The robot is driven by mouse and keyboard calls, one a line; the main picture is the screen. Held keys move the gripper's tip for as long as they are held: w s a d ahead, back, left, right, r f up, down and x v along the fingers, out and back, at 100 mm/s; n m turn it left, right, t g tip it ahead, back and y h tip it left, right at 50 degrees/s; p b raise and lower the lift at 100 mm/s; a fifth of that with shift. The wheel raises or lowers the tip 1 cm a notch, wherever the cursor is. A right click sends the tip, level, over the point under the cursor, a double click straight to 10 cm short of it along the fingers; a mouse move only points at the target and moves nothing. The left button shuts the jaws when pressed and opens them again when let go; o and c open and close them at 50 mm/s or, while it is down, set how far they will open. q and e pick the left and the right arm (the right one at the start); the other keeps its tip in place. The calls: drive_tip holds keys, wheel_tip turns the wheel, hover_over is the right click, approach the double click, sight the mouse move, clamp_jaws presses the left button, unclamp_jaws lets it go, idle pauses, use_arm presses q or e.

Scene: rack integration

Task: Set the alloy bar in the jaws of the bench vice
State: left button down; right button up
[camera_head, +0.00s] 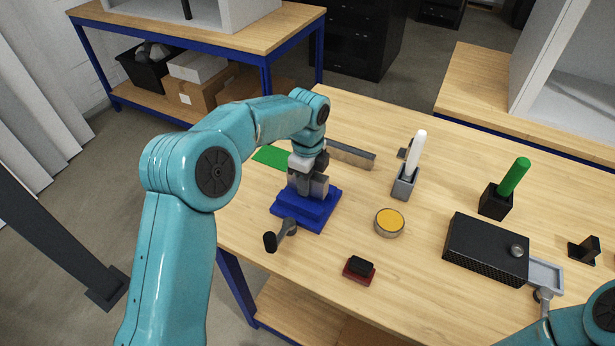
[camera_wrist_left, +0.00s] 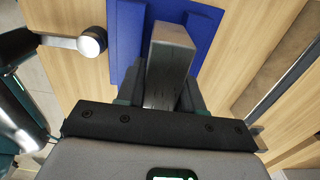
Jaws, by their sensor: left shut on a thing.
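The bench vice (camera_head: 318,208) stands on the wooden table with a blue base and a crank handle (camera_head: 281,231) at its front left. My left gripper (camera_head: 307,168) points down right over the vice and is shut on the grey alloy bar (camera_wrist_left: 171,62). In the left wrist view the bar sticks out from between the fingers (camera_wrist_left: 160,95), above the blue base (camera_wrist_left: 124,40). The gripper and grey blocks overlap in the head view, so I cannot tell whether the bar touches the jaws. My right gripper is out of view.
To the right stand a white rod in a grey holder (camera_head: 404,183), a round yellow-topped tin (camera_head: 390,223), a red-and-black block (camera_head: 359,270), a green rod in a black holder (camera_head: 495,203) and a black box (camera_head: 485,249). A green mat (camera_head: 270,156) and a long grey strip (camera_head: 350,154) lie behind.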

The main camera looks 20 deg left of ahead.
use_arm(q)
drive_tip(key=shift+f, duration=0.2)
drive_tip(key=c, duration=0.6)
unclamp_jaws()
drive_tip(key=shift+c, duration=0.2)
drive_tip(key=shift+r, duration=0.45)
wheel_tip(320, 180, up, 16)
drive_tip(key=p, duration=0.1)
drive_tip(key=shift+f, duration=0.25)
drive_tip(key=shift+s, duration=0.1)
